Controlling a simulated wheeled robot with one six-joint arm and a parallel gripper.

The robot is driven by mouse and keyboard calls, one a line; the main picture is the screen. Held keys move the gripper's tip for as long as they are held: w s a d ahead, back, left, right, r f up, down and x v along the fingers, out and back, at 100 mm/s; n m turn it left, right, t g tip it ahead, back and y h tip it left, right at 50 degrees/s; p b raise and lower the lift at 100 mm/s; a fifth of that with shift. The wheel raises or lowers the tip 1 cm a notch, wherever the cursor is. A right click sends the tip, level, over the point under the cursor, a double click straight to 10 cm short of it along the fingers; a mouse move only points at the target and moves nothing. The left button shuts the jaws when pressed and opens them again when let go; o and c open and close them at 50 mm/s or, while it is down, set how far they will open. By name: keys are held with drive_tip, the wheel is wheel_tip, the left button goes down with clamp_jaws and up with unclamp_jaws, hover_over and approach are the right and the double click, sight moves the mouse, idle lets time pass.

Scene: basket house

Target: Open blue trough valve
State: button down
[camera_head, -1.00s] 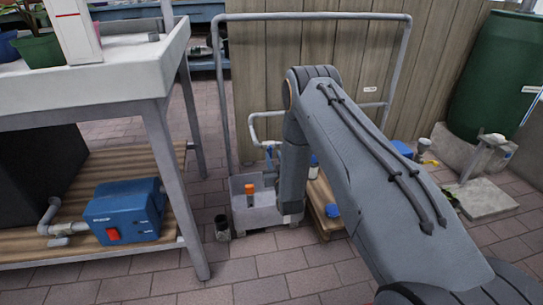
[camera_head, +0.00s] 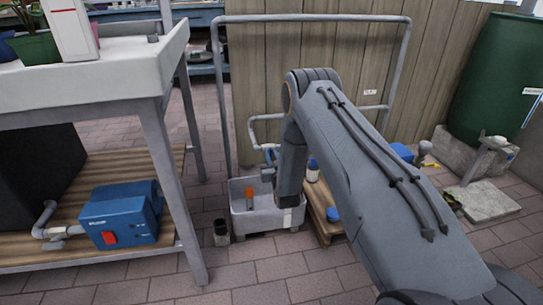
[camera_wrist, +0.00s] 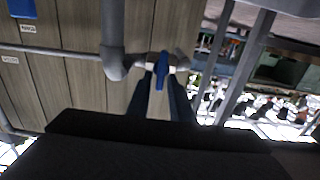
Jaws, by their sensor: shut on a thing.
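The blue valve handle (camera_wrist: 160,72) sits on a grey pipe fitting in the wrist view, and a bit of blue shows beside my arm in the head view (camera_head: 270,155). My gripper (camera_wrist: 161,88) has its two dark fingers on either side of the handle and is shut on it. In the head view my wrist hides most of the gripper and part of the valve. The light grey trough (camera_head: 240,222) stands on the floor below the pipe (camera_head: 252,130). An orange-topped object (camera_head: 249,193) stands in the trough.
A wooden panel (camera_head: 300,60) in a grey tube frame (camera_head: 215,90) stands behind. A bench with a blue pump (camera_head: 122,215) is at left. A dark cup (camera_head: 221,233) is beside the trough, and a low wooden stand (camera_head: 323,222) at its right. Front floor is clear.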

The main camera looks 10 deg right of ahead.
drive_tip(key=shift+n, duration=0.3)
drive_tip(key=n+p, duration=0.2)
drive_tip(key=n, duration=0.1)
drive_tip(key=shift+a, duration=0.25)
drive_tip(key=n+p, duration=0.1)
drive_tip(key=n, duration=0.3)
drive_tip(key=f+n+p, duration=0.1)
drive_tip(key=n, duration=0.4)
drive_tip(key=a+n+p, duration=0.1)
drive_tip(key=n+p, duration=0.1)
drive_tip(key=n, duration=0.3)
drive_tip(key=shift+f, duration=0.35)
drive_tip(key=shift+n, duration=0.3)
drive_tip(key=c, duration=1.8)
unclamp_jaws()
drive_tip(key=shift+c, duration=0.2)
